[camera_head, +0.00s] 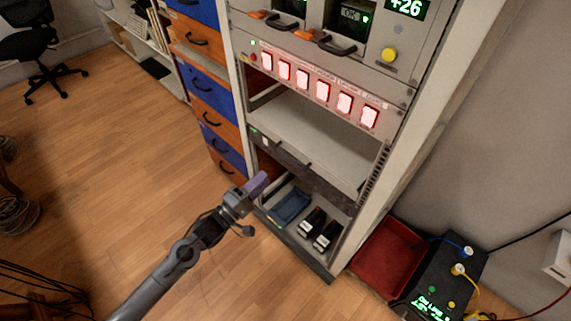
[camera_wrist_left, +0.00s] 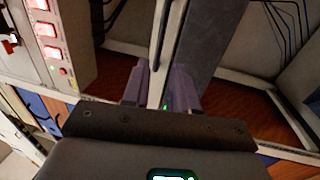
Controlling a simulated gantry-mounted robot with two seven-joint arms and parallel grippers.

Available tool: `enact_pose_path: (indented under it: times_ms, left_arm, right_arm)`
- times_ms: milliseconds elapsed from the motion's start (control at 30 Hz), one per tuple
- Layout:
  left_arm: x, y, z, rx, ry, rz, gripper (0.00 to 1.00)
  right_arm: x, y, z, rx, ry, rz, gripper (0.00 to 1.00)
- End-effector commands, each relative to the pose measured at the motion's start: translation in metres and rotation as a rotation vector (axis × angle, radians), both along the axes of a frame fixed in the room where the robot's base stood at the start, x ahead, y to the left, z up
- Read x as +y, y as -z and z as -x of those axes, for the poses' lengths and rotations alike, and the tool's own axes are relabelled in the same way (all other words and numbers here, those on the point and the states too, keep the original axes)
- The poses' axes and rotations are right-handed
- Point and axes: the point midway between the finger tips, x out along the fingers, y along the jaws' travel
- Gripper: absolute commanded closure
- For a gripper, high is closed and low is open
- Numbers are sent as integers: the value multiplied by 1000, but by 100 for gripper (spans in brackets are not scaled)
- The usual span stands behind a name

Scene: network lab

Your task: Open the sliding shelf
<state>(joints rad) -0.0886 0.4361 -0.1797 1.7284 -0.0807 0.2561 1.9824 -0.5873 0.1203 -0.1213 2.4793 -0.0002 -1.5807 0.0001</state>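The sliding shelf (camera_head: 315,140) is a pale flat surface in the rack, below the panel of red lit buttons. Its dark front carries a thin handle (camera_head: 292,155). The front looks about level with the rack frame. My left gripper (camera_head: 258,184) is below and to the left of the handle, near the rack's left post, apart from the handle. My right gripper is not in view.
A lower bay holds a blue tray (camera_head: 289,207) and two black devices (camera_head: 320,228). Blue and orange drawers (camera_head: 205,88) stand left of the rack. A red bin (camera_head: 388,258) and a black box (camera_head: 445,280) with cables sit right. The wooden floor at left is mostly clear.

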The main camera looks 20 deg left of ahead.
Motion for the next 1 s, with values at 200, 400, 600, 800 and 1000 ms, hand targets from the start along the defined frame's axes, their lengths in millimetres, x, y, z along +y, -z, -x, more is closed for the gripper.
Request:
enact_pose_path:
  times_ms: [200, 400, 600, 800, 1000]
  left_arm:
    - [-10, -4, -24, -4, 0, 1, 72]
    - [-23, -10, -54, -5, 0, 0, 72]
    - [-34, -15, -78, -3, 1, 1, 72]
    - [-39, -18, -91, -1, 0, 0, 72]
    - [-40, -19, -94, -1, 0, 0, 72]
  right_arm:
    - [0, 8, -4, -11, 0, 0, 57]
    - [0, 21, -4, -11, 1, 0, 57]
    - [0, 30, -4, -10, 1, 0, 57]
    - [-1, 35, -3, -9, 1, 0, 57]
    - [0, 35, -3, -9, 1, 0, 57]
